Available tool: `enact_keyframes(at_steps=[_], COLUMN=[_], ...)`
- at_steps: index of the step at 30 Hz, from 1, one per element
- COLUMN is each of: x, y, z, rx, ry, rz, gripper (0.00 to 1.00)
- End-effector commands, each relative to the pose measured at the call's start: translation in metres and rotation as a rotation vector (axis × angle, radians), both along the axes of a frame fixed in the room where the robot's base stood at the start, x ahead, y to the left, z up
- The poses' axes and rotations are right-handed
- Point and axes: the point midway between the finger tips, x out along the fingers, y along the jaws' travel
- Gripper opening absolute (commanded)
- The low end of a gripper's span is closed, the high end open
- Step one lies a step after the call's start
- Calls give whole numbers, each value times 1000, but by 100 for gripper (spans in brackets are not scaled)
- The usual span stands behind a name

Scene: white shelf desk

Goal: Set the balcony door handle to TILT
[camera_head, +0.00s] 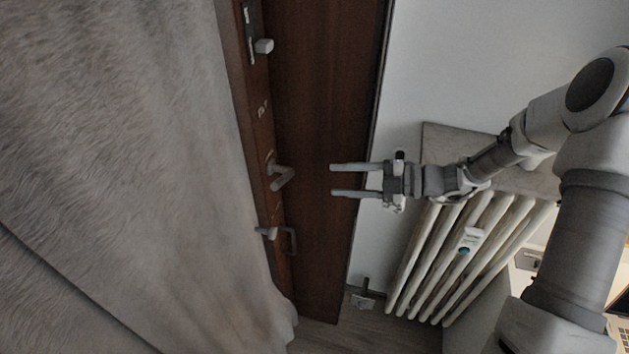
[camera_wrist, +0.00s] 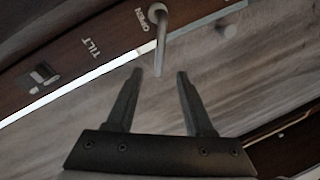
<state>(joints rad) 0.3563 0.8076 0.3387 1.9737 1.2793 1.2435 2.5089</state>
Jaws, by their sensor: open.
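The balcony door handle (camera_head: 280,176) is a grey lever on the edge of the brown wooden door frame, left of my gripper (camera_head: 332,180) in the head view. My gripper is open and empty, its two fingers pointing at the handle with a clear gap between. In the wrist view, the handle (camera_wrist: 160,42) lies ahead of my gripper (camera_wrist: 160,73), its lower end lined up between the fingertips. An OPEN label (camera_wrist: 146,18) is beside the handle, and a TILT label (camera_wrist: 90,49) is farther left along the dark strip.
A grey curtain (camera_head: 110,180) fills the left of the head view, close to the frame. A white radiator (camera_head: 460,245) stands below my arm. Brown panel (camera_head: 325,90) lies behind the gap.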

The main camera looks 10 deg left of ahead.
Motion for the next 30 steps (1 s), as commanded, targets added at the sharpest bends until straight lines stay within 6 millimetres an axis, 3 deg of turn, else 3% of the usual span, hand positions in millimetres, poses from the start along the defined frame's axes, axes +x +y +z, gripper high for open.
enact_keyframes(at_steps=[6, 17, 18, 27, 30], x=[1, 1, 1, -6, -12], y=[-30, -37, -37, -29, -23], z=[5, 7, 7, -15, -29], rx=[0, 0, 0, 65, 122], ry=[-1, 0, 0, -143, -281], rz=[-1, -1, -1, 3, -4], gripper=[53, 53, 51, 0, 0])
